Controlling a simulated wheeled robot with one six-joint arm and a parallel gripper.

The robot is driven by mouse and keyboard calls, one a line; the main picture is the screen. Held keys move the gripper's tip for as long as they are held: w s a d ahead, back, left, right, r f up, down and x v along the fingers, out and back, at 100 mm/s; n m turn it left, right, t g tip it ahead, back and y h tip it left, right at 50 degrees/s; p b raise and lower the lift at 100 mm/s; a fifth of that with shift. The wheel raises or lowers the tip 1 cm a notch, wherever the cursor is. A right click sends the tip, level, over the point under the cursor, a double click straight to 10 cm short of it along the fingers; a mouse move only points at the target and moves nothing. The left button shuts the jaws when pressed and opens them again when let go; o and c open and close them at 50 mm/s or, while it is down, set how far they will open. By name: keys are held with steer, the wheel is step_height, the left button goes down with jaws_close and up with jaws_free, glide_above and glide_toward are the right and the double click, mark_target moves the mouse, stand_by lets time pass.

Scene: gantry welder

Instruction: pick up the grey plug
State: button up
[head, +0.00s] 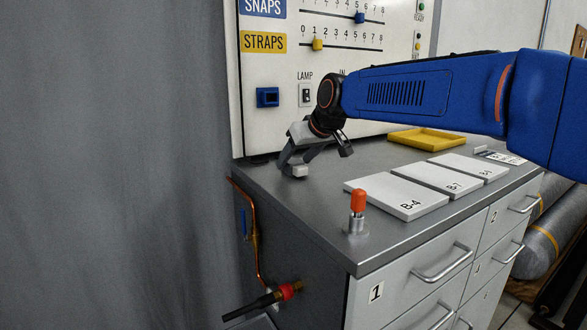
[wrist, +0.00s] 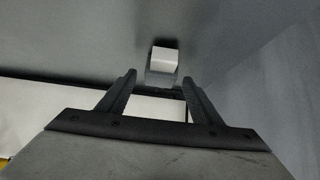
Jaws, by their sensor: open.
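A small light grey block, which looks like the grey plug (head: 300,171), sits on the grey bench top near its left end. In the wrist view the plug (wrist: 164,58) shows a pale top and a darker grey side, just beyond the fingertips and roughly centred between them. My gripper (head: 317,160) hangs tilted down over the bench, close by the plug, with its fingers apart. In the wrist view my gripper (wrist: 159,77) is open, with nothing held. I cannot tell whether a finger touches the plug.
An orange-topped pin (head: 358,200) stands upright in a holder near the bench's front edge. White labelled plates (head: 405,198) and a yellow tray (head: 427,138) lie to the right. A white panel with sliders (head: 285,65) and a blue socket (head: 267,97) rises behind.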

steer(key=shift+x, duration=1.2)
steer(key=shift+c, duration=0.3)
steer(key=c, duration=1.2)
